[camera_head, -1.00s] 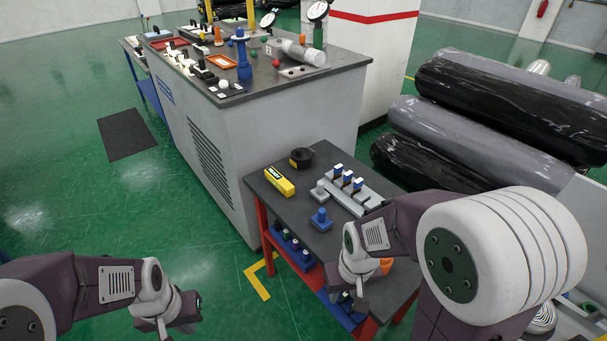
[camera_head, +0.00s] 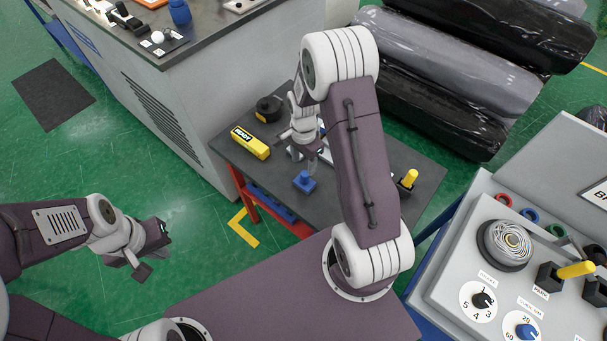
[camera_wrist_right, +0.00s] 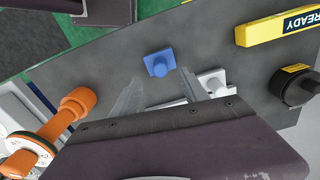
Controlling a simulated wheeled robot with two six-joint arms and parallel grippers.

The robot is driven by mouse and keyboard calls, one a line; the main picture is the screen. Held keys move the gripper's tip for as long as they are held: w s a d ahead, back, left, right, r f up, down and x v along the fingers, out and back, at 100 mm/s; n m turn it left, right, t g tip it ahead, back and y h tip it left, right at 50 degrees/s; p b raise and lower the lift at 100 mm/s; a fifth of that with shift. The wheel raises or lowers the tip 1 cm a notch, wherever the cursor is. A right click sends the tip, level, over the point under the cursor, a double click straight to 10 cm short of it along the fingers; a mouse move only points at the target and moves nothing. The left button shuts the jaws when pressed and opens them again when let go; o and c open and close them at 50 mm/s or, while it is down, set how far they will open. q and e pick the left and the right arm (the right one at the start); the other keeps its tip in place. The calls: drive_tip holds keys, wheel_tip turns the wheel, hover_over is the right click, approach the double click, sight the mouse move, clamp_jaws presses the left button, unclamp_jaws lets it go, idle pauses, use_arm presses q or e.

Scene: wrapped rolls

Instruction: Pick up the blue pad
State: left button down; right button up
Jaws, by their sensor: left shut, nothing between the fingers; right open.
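The blue pad (camera_head: 304,181), a small blue block with a knob on top, sits on the dark tabletop (camera_head: 400,160). It also shows in the right wrist view (camera_wrist_right: 160,62), just beyond my right fingertips. My right gripper (camera_head: 301,162) is above the table beside the pad, pointing down. In the right wrist view its two fingers (camera_wrist_right: 157,85) are spread apart with nothing between them, and the pad looks roughly centred ahead of the gap. My left gripper (camera_head: 145,262) is shut and empty over the green floor, away from the table.
A yellow READY block (camera_head: 250,143) and a black round part (camera_head: 268,109) lie left of my right gripper. A grey fixture (camera_wrist_right: 210,82) is close to the pad. An orange-handled part (camera_wrist_right: 70,108) shows in the wrist view. A control panel (camera_head: 450,284) stands at right.

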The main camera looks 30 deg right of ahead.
sight(305, 174)
drive_tip(key=shift+w+d+f+m, duration=0.35)
drive_tip(key=shift+w+m, duration=0.1)
drive_tip(key=shift+m, duration=0.05)
drive_tip(key=shift+s+f, duration=0.1)
drive_tip(key=shift+f, duration=0.05)
drive_tip(key=f, duration=0.1)
drive_tip(key=s+f+p, duration=0.1)
drive_tip(key=shift+s+a+f, duration=0.1)
drive_tip(key=shift+a+f, duration=0.1)
drive_tip(key=shift+f, duration=0.15)
drive_tip(key=shift+w+d+f, duration=0.1)
drive_tip(key=shift+w+f, duration=0.25)
drive_tip(key=shift+f, duration=0.15)
wheel_tip(305, 174, down, 4)
drive_tip(key=shift+s+r+p, duration=0.1)
drive_tip(key=shift+p, duration=0.85)
drive_tip(key=shift+f, duration=0.55)
use_arm(q)
drive_tip(key=r, duration=0.3)
drive_tip(key=shift+s+r, duration=0.25)
drive_tip(key=shift+s, duration=0.05)
use_arm(e)
clamp_jaws()
